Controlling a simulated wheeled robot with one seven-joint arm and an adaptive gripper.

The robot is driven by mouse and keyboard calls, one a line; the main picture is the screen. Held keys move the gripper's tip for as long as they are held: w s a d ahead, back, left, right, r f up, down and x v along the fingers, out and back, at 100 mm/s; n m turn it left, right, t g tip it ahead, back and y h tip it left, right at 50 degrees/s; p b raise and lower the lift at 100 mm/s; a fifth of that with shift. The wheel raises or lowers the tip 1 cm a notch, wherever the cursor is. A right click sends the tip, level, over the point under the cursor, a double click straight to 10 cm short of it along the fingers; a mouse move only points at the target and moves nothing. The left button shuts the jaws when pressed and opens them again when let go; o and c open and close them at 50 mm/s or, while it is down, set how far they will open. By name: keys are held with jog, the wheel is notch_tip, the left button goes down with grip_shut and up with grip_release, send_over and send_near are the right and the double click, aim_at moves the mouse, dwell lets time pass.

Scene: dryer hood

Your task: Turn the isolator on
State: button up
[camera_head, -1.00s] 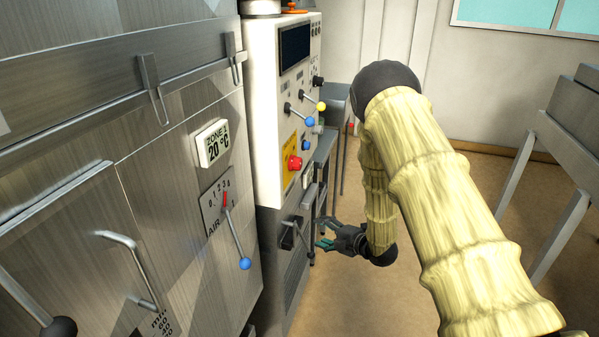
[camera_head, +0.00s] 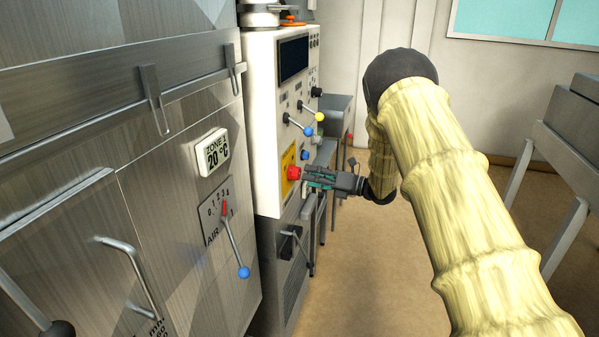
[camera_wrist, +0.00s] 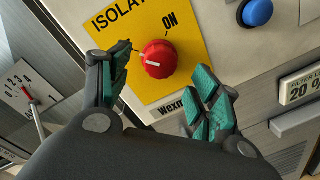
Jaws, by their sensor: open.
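The isolator is a red round knob (camera_wrist: 158,59) on a yellow plate (camera_wrist: 188,52) marked "ISOLA…" and "ON". A pale mark on the knob points to its left side, not at the "ON" print at its upper right. The knob also shows in the head view (camera_head: 293,173) on the front of the white control panel (camera_head: 266,120). My gripper (camera_head: 306,179) is open, with its teal-padded fingers (camera_wrist: 166,72) on either side of the knob in the wrist view. I cannot tell whether any finger touches it.
A blue button (camera_wrist: 257,12) and a digital display (camera_wrist: 300,88) sit beside the plate. Levers with blue and yellow balls (camera_head: 308,131) stick out above the knob. A black lever (camera_head: 289,235) is below. The floor (camera_head: 400,270) to the right is clear.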

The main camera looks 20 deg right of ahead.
aim_at(300, 174)
jog(key=shift+p+x, duration=0.6)
jog(key=shift+x, duration=1.95)
jog(key=c, duration=1)
jog(key=shift+c, duration=0.2)
